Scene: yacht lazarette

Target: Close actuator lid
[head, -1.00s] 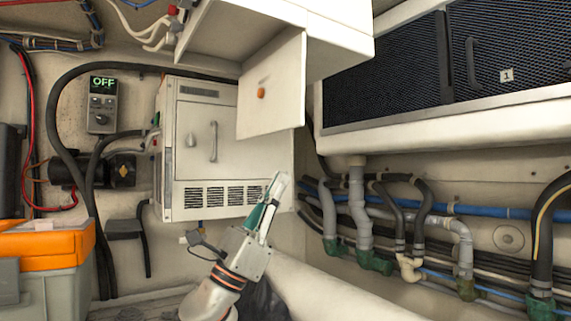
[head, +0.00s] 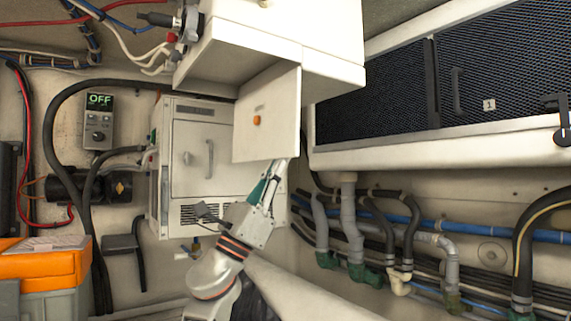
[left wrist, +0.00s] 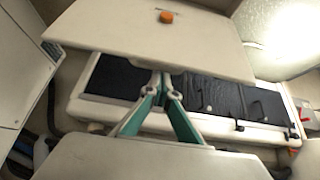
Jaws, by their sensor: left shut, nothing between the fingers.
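The actuator lid looks to be the white flap (head: 268,120) with a small orange knob. It hangs open below the white overhead box (head: 290,45). The flap also fills the top of the left wrist view (left wrist: 150,35). My left gripper (head: 282,168) is shut and empty, pointing up at the flap's lower edge near its right corner. In the left wrist view the gripper (left wrist: 166,82) has its teal fingers together at the flap's lower edge. The tips are partly hidden there, and I cannot tell whether they touch the flap. My right gripper is not in view.
A white vented cabinet (head: 188,180) stands behind the flap on the left. Grey pipes (head: 350,225) and hoses run along the wall to the right. A dark mesh-front locker (head: 500,85) is at upper right. An orange-lidded case (head: 45,262) sits at lower left.

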